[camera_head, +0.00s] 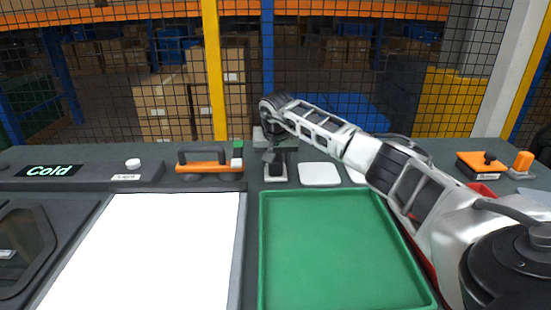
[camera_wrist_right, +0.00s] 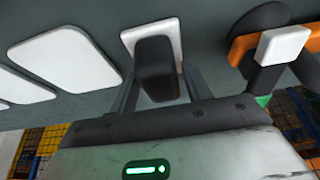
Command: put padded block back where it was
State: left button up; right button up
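The padded block (camera_head: 276,166) is a dark, rounded block. It stands on a small white pad (camera_head: 275,180) behind the green tray, at the end of my outstretched right arm. My right gripper (camera_head: 275,152) is over it. In the right wrist view the block (camera_wrist_right: 157,68) is between the two fingers of the gripper (camera_wrist_right: 161,88), with the white pad (camera_wrist_right: 150,28) behind it. The fingers are apart, with a narrow gap seeming to show beside the block. My left gripper is not in view.
The green tray (camera_head: 335,250) is empty, beside a bright white panel (camera_head: 150,250). An orange-handled tool (camera_head: 208,167) lies left of the block. A blank white pad (camera_head: 320,174) is to its right. An orange-and-black item (camera_head: 480,163) is at far right. Mesh fencing stands behind.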

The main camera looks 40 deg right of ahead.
jog(key=shift+o, duration=0.4)
jog(key=shift+r, duration=0.1)
jog(key=shift+r, duration=0.35)
jog(key=v, duration=1.1)
jog(key=shift+r, duration=0.25)
jog(key=shift+a, duration=0.1)
